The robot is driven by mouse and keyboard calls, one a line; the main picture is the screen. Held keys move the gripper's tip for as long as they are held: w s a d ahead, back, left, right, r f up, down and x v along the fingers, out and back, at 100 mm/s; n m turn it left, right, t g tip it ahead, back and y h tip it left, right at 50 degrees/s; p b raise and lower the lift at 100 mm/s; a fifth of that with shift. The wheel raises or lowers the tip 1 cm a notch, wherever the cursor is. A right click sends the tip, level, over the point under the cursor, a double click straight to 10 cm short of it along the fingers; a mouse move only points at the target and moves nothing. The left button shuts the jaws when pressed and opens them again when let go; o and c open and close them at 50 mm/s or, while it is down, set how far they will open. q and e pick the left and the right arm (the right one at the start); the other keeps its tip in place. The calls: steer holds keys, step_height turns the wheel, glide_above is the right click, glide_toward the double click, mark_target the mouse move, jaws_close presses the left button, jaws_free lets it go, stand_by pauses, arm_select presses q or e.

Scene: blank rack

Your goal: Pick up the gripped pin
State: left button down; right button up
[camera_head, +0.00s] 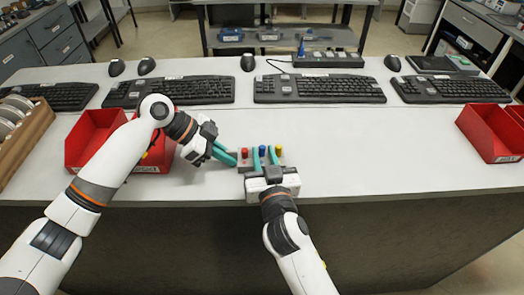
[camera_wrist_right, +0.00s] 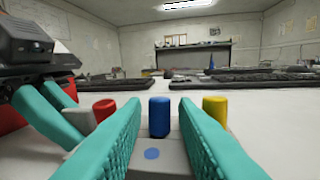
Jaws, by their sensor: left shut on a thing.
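A light grey rack (camera_wrist_right: 152,168) holds a red pin (camera_head: 245,153), a blue pin (camera_head: 262,150) and a yellow pin (camera_head: 279,149) upright in a row. In the right wrist view, the blue pin (camera_wrist_right: 159,117) stands between the teal fingers of my right gripper (camera_wrist_right: 160,108), with a gap on both sides. That gripper is open. The red pin (camera_wrist_right: 104,109) and yellow pin (camera_wrist_right: 215,110) stand outside its fingers. My left gripper (camera_head: 229,158) comes in from the left with its teal fingers at the rack's left end, shut on the rack. Its exact contact is partly hidden.
Red bins (camera_head: 92,135) stand at the left, beside a wooden tray (camera_head: 38,122). Another red bin (camera_head: 487,134) stands at the right. Keyboards (camera_head: 318,89) and mice line the table's back. The white table (camera_head: 390,150) is clear right of the rack.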

arm_select(q)
steer(key=shift+r, duration=0.1)
arm_select(e)
steer(key=shift+s, duration=0.1)
steer(key=shift+c, duration=1.1)
jaws_close()
arm_select(q)
steer(key=c, duration=1.5)
jaws_free()
arm_select(e)
step_height(320, 180, up, 10)
